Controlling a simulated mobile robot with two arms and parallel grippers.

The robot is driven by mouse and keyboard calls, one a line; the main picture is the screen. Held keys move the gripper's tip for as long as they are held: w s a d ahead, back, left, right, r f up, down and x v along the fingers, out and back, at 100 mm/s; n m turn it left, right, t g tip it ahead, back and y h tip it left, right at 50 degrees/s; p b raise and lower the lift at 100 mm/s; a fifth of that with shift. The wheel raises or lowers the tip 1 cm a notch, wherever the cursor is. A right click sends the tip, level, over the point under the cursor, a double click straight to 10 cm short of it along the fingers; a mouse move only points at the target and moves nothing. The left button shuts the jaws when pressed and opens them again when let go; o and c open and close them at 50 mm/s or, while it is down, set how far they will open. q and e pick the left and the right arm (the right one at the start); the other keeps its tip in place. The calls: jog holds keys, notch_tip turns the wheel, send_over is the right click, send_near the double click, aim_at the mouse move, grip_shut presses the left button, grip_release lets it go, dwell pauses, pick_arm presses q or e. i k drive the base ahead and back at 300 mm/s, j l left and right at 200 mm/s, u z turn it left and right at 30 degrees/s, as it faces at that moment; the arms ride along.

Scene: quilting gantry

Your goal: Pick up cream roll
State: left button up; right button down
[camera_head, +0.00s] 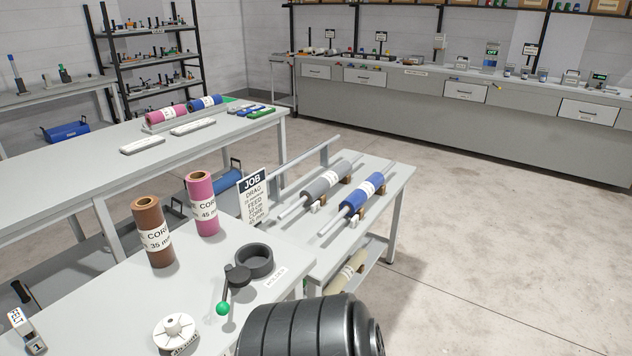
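A cream roll (347,274) lies on the lower shelf of the small grey rack table (398,172), under its right side. Only part of the roll shows; the table edge and a dark ribbed part at the bottom of the view cover some of it. A grey roll (334,177) and a blue roll (366,190) lie on rods on the top of that table. Neither of my grippers is in view.
Brown (151,232) and pink (202,204) rolls stand upright on the near table (112,297), with a black ring clamp (254,261), a white spool (174,329) and a JOB sign (253,196). The concrete floor on the right (500,250) is clear.

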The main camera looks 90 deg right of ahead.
aim_at(346, 273)
jog(key=k+z, duration=0.1)
jog(key=z, duration=2.85)
jog(key=u, duration=2.9)
jog(key=z, duration=2.9)
jog(key=i+l+u, duration=0.15)
jog(key=i+l, duration=0.35)
jog(key=i+l+u, duration=0.15)
jog(key=i+l, duration=0.3)
jog(key=l, duration=0.1)
